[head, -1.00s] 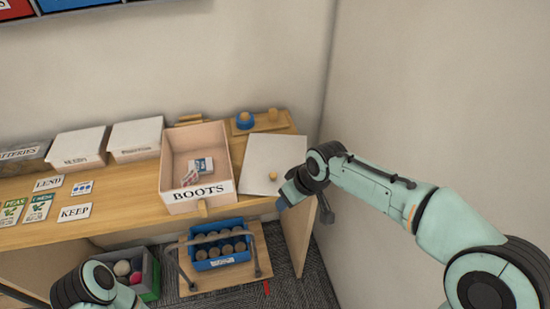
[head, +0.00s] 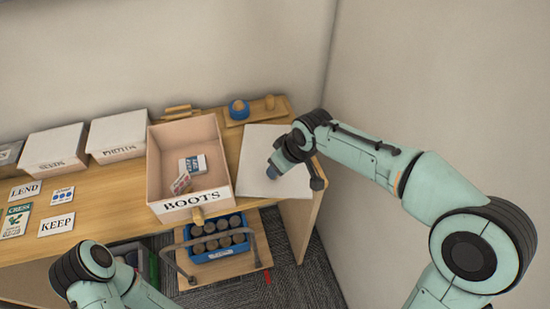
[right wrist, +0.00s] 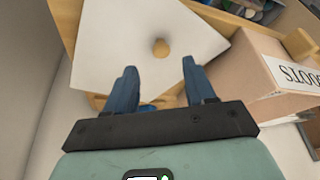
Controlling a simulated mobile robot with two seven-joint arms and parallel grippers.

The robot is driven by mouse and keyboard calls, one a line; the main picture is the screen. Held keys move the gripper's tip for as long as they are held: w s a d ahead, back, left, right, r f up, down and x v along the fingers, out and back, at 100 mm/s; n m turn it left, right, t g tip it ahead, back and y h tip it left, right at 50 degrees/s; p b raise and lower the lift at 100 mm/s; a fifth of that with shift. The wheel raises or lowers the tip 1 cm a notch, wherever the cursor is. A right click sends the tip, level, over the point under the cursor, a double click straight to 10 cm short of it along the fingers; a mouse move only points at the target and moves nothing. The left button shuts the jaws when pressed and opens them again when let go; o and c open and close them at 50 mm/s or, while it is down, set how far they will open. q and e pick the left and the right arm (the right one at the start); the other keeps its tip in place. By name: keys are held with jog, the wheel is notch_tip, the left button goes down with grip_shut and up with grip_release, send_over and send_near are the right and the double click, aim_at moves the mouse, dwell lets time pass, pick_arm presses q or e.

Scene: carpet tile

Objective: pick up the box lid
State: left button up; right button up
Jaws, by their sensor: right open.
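The box lid (head: 258,172) is a flat white square with a small round wooden knob, lying on the table just right of the open box marked BOOTS (head: 168,207). In the right wrist view the lid (right wrist: 120,50) lies beyond my fingers, with its knob (right wrist: 161,47) ahead of the gap between them. My right gripper (head: 273,172) is over the lid, and in the head view it hides the knob. In the right wrist view its two blue fingers (right wrist: 160,80) are spread apart with nothing between them. My left arm shows at the bottom left, but its gripper is out of view.
The BOOTS box holds a few small packets (head: 190,168). A wooden board (head: 258,110) with a blue item stands behind the lid. Lidded white boxes (head: 55,149) line the back left. A blue crate of round items (head: 217,238) sits below the table edge. A wall rises at right.

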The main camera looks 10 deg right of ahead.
aim_at(253, 180)
jog(key=x, duration=0.5)
jog(key=shift+s+f, duration=0.1)
jog(key=shift+f, duration=0.1)
grip_shut()
